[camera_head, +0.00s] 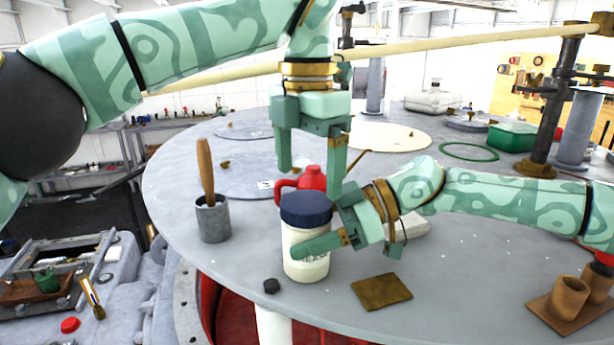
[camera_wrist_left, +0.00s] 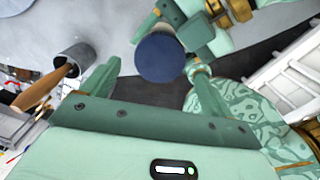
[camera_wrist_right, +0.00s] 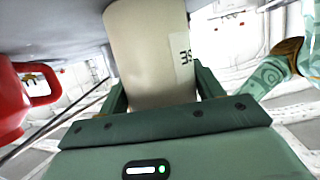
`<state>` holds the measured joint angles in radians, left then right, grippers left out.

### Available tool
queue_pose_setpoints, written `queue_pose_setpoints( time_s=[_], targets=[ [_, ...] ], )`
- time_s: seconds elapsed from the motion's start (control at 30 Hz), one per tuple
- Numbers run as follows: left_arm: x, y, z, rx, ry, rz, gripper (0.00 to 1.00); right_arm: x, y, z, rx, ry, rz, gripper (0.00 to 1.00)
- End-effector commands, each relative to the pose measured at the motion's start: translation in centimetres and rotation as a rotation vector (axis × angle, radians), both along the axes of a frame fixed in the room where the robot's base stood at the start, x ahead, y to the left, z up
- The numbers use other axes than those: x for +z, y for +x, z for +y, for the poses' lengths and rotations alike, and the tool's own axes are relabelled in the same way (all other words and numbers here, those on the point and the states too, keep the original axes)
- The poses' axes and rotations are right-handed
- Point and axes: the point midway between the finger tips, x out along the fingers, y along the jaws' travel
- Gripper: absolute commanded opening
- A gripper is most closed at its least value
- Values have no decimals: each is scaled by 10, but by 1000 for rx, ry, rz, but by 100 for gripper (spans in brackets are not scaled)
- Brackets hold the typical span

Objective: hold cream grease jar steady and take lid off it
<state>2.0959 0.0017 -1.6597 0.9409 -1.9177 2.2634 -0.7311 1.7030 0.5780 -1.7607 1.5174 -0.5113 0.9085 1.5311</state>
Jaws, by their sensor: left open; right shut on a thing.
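The cream grease jar (camera_head: 305,266) stands upright on the grey round deck in the head view, and its body fills the middle of the right wrist view (camera_wrist_right: 147,55). Its dark blue lid (camera_head: 306,208) is on top and shows from above in the left wrist view (camera_wrist_left: 160,58). My right gripper (camera_head: 322,243) is shut on the jar's body from the right side. My left gripper (camera_head: 310,180) is open, pointing down above the lid, with its fingers apart and not touching the lid.
A red can (camera_head: 313,178) stands close behind the jar. A grey cup with a wooden-handled tool (camera_head: 213,220) is to the left. A brown square plate (camera_head: 382,291) lies front right, and a dark bolt (camera_head: 271,286) lies near the deck's front edge.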

Motion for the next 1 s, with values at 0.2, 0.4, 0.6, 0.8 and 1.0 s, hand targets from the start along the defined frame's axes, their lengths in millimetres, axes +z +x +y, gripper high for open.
queue_pose_setpoints(
  time_s=[0.2,0.4,0.6,0.8,1.0],
  targets=[
    [26,1,0,-202,35,-31,87,0,0,0,0,0,0,2],
    [32,1,1,-562,16,-3,87,0,0,0,0,0,0,2],
    [28,0,1,-753,1,11,87,0,0,0,0,0,0,2],
    [-3,0,1,-770,0,13,87,0,0,0,0,1,0,2],
    [-34,0,1,-767,0,11,87,0,0,0,0,1,0,2]
  ],
)
